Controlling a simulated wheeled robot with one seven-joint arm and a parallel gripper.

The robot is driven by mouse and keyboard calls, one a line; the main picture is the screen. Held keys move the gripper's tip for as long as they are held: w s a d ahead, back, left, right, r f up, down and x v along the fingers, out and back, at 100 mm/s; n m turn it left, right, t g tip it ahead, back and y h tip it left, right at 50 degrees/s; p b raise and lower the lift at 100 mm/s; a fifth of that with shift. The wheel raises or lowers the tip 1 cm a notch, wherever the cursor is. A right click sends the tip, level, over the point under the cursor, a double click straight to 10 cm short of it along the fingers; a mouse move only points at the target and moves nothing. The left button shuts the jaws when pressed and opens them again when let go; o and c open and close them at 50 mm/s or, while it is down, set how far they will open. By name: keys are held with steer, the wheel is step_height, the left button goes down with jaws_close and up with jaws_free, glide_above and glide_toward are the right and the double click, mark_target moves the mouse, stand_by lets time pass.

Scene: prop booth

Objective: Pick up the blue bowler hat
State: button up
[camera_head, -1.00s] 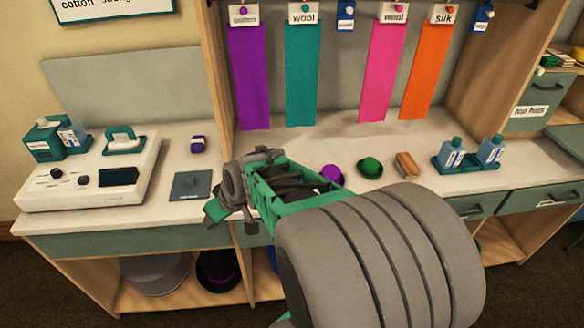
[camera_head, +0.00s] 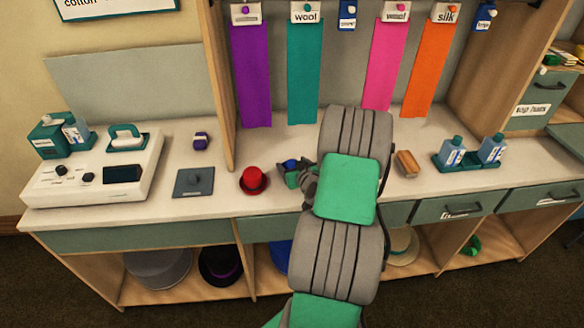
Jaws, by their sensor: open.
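A small blue rounded hat (camera_head: 291,163) shows on the counter at my gripper, mostly covered by it. My gripper (camera_head: 291,173) is open, low over the counter, with its green fingers around or just in front of the blue hat; I cannot tell whether they touch it. A red bowler hat (camera_head: 254,179) sits upright on the counter just left of my gripper. Another blue shape (camera_head: 281,255), partly hidden by my arm, is on the shelf under the counter.
A brown block (camera_head: 407,163) and a teal tray (camera_head: 469,163) with blue bottles stand right of my arm. Coloured cloth strips hang behind.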

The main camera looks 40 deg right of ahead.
steer(key=shift+c, duration=0.5)
steer(key=c, duration=1.2)
steer(key=shift+c, duration=0.3)
steer(key=shift+r, duration=0.15)
